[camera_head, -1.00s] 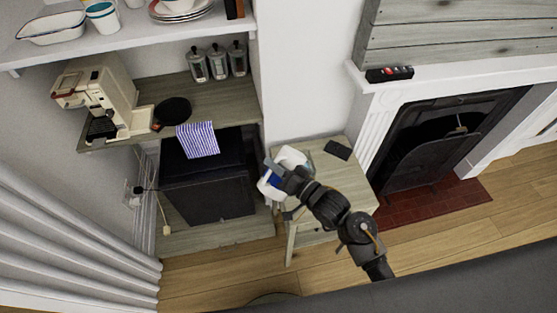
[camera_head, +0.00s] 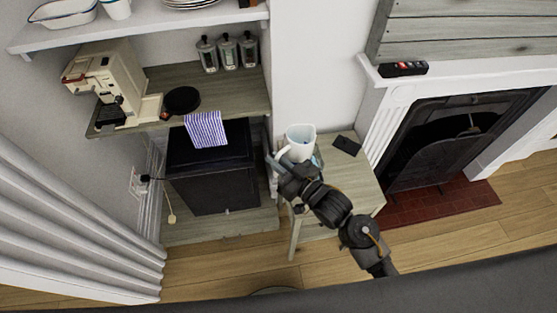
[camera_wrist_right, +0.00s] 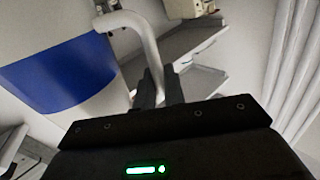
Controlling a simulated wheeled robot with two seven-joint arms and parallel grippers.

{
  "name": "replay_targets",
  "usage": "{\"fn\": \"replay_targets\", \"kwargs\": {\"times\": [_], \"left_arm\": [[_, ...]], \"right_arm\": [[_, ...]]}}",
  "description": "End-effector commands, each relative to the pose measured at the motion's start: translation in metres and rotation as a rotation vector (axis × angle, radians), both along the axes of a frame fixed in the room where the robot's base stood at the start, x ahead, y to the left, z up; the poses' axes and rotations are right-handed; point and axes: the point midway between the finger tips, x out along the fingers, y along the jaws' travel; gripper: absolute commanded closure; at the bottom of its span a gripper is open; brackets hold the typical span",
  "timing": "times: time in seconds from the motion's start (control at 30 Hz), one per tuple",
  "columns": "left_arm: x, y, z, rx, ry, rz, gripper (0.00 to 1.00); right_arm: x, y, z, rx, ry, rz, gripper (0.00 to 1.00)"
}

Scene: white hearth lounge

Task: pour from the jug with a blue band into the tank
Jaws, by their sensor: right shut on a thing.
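The white jug (camera_head: 301,135) is above the side table, roughly upright, its open mouth facing up towards the head camera. Its blue band (camera_wrist_right: 60,75) shows in the right wrist view. My right gripper (camera_head: 281,163) is shut on the jug's handle, which runs between the fingers (camera_wrist_right: 160,88) in the wrist view. What the jug holds is not clear. A cream coffee machine (camera_head: 103,75) stands on the wooden shelf at the left; I cannot make out a separate tank for sure. My left gripper is out of view.
The side table (camera_head: 345,180) holds a dark flat object (camera_head: 346,146). The wooden shelf (camera_head: 150,120) carries a black round pan (camera_head: 182,100), a striped cloth (camera_head: 206,130) and several canisters (camera_head: 227,54). A white shelf (camera_head: 150,30) is above. A fireplace (camera_head: 440,140) is at right.

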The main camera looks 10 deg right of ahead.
Motion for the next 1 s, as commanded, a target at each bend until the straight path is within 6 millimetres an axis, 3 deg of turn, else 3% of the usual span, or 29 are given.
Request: {"fn": "replay_targets", "kwargs": {"times": [0.13, 0.47, 1.0], "left_arm": [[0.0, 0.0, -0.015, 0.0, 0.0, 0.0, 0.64], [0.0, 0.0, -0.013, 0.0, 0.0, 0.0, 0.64], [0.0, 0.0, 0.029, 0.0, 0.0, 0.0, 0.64]], "right_arm": [[0.003, -0.003, -0.016, -0.079, -0.067, 0.001, 1.0], [0.004, -0.004, -0.015, -0.103, -0.088, 0.0, 1.0], [0.003, -0.004, 0.026, -0.102, -0.086, 0.0, 1.0]]}}
